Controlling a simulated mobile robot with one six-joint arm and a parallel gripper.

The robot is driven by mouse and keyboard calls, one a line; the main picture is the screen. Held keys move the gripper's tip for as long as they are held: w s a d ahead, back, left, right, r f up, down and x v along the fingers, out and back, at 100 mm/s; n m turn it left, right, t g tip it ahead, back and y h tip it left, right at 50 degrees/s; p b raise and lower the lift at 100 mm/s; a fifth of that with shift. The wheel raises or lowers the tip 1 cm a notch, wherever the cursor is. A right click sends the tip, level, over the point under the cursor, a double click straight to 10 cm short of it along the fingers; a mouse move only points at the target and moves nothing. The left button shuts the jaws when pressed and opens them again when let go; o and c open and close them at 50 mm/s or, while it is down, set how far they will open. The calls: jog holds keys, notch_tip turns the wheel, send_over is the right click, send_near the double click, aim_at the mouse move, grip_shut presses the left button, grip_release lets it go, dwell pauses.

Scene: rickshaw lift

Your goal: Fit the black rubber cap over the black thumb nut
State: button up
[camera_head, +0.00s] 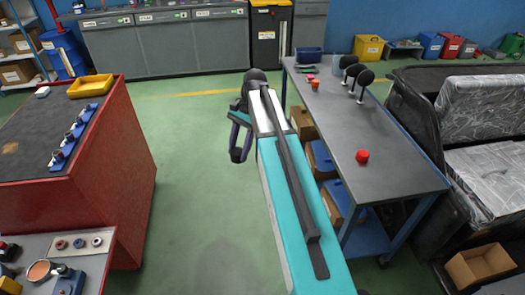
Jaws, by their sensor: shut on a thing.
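My gripper (236,152) hangs at the far end of my teal arm, over the green floor between the red bench and the grey table. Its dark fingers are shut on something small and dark. It may be the black rubber cap, but the fingers hide most of it. I cannot pick out the black thumb nut for certain. A blue strip (74,138) with several small dark knobs lies on the red bench (30,115). A blue device with a dark knob (62,270) stands on the lower bench at bottom left. My gripper is apart from both.
The grey table (400,165) at right holds a red piece (362,157), an orange piece (315,85) and several black round-headed pieces (364,77). A yellow tray (90,86) sits on the red bench. Grey cabinets (165,50) line the back. The floor between is clear.

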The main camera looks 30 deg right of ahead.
jog(key=w+a+r+n+g, duration=0.1)
jog(key=a+r+n, duration=0.1)
jog(key=a, duration=0.8)
jog(key=shift+w+a+n+h, duration=0.2)
jog(key=shift+w+n+h, duration=0.1)
jog(key=shift+n, duration=0.5)
jog(key=shift+d, duration=0.15)
